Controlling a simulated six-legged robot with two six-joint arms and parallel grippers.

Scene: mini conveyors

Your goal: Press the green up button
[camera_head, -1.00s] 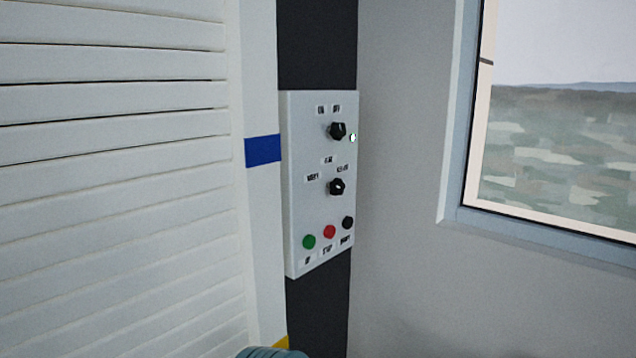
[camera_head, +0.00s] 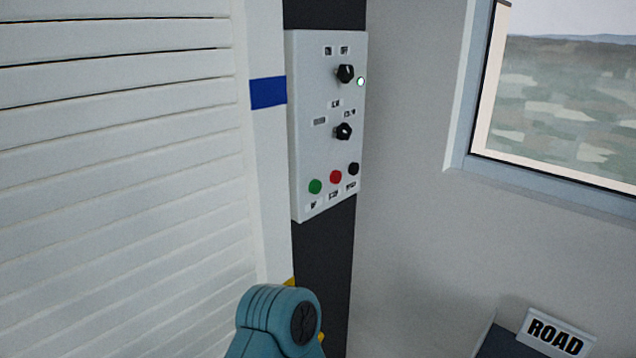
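A light grey control panel (camera_head: 327,120) is mounted on a dark vertical strip in the middle of the head view. The green button (camera_head: 315,187) is at its lower left, with a small label under it. A red button (camera_head: 336,177) and a black button (camera_head: 354,169) sit to its right in the same row. Two black knobs are above, the upper one (camera_head: 345,74) beside a small lit lamp (camera_head: 360,82). A teal arm part of mine shows at the bottom, below the panel and apart from it. Neither gripper is in view.
A white slatted shutter (camera_head: 120,150) fills the left side, with a white post (camera_head: 270,200) carrying a blue band. A grey wall (camera_head: 410,220) and a window (camera_head: 570,100) are on the right. A ROAD sign (camera_head: 555,335) stands at the lower right.

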